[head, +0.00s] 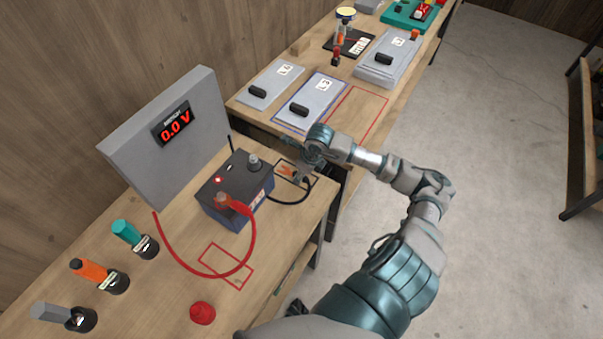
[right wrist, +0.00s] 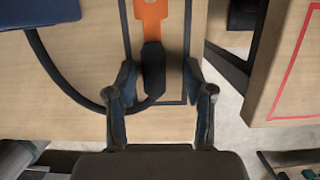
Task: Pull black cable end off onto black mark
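The black cable end (head: 306,181) lies inside the black outlined mark (head: 281,161) on the bench, beside the battery (head: 232,192). In the right wrist view the cable end (right wrist: 153,70) is a black grip with an orange lug (right wrist: 151,18), and the mark's black lines (right wrist: 187,50) run around it. Its black cable (head: 285,202) curves back to the battery side. My right gripper (right wrist: 160,85) is open, with one finger on each side of the black grip and visible gaps. In the head view this gripper (head: 308,168) is partly hidden by its wrist. My left gripper is not in view.
A red cable (head: 243,262) is on the battery's front terminal; the grey rear post (head: 253,162) is bare. A meter panel (head: 170,135) reads 0.0 V. A red outlined mark (head: 226,266), red cap (head: 202,313) and several tools stand nearby. Grey plates (head: 312,102) lie on the farther bench.

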